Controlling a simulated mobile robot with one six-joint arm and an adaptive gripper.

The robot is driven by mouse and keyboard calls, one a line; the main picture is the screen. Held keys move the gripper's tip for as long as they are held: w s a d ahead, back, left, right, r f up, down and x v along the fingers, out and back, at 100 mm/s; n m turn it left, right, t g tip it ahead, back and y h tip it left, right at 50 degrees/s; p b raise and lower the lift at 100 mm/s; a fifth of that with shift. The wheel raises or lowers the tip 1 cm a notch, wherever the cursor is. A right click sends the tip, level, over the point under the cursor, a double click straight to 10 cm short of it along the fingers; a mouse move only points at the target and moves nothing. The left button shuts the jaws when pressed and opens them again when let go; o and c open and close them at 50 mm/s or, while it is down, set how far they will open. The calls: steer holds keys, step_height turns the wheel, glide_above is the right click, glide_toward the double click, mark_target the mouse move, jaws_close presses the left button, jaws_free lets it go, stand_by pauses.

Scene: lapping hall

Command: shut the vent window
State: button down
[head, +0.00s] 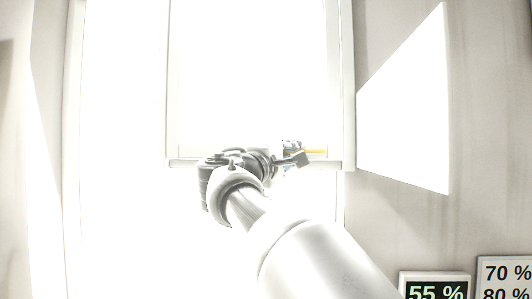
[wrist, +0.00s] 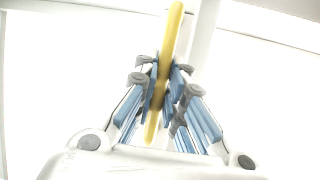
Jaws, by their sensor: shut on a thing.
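The vent window (head: 258,80) is a bright, overexposed pane in a white frame, in the upper middle of the head view. Its lower rail (head: 185,162) runs level behind my gripper. A yellow bar (head: 315,151) shows at the rail, right of my gripper. My gripper (head: 296,158) is at the rail. In the wrist view my gripper (wrist: 163,85) has its fingers on both sides of the yellow bar (wrist: 172,38), shut on it. The glare hides whether the window stands ajar.
A white panel (head: 410,105) stands out from the wall at the right. A display reading 55 % (head: 435,287) and a sign with 70 % and 80 % (head: 505,280) are at the lower right. The bright area below the rail shows no objects.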

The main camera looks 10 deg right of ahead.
steer(key=shift+r, duration=0.3)
steer(key=c, duration=2.1)
jaws_free()
steer(key=shift+o, duration=1.3)
steer(key=shift+w+f, duration=0.15)
steer(key=shift+w, duration=0.2)
steer(key=shift+o, duration=0.9)
steer(key=shift+f, duration=0.15)
steer(key=shift+d, duration=0.1)
steer(key=v, duration=1.2)
